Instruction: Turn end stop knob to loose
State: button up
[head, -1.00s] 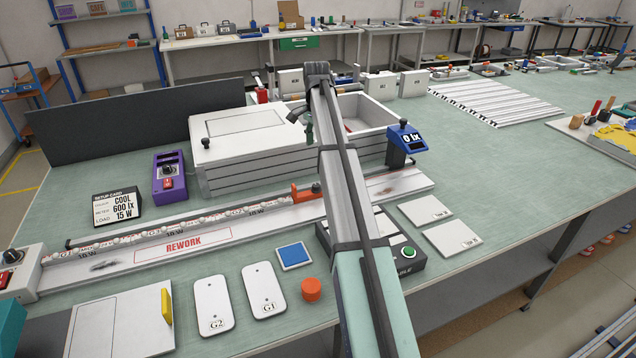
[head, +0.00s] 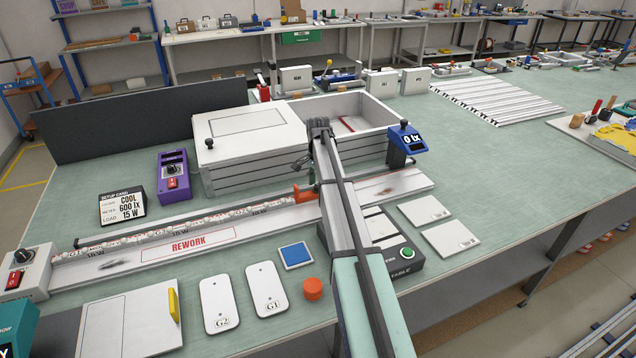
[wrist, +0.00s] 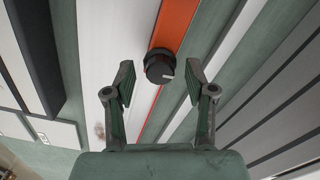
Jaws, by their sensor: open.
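The orange end stop (head: 303,193) sits at the right end of the rail strip, partly hidden by my arm in the head view. In the wrist view its orange body (wrist: 178,28) runs upward from a round black knob (wrist: 157,65). A white pointer line on the knob points to the right. My gripper (wrist: 161,80) is open, with one fingertip on each side of the knob. There are gaps on both sides, and I see no contact. In the head view the fingers are mostly hidden by my arm. Any loose or tight marking cannot be read.
A white light box (head: 250,140) with an open bin stands behind the rail. The setup card (head: 122,207) and purple supply box (head: 172,177) stand at the left. White plates, a blue square (head: 295,255) and an orange cap (head: 313,289) lie in front.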

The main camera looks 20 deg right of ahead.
jog(key=shift+f, duration=0.3)
grip_shut()
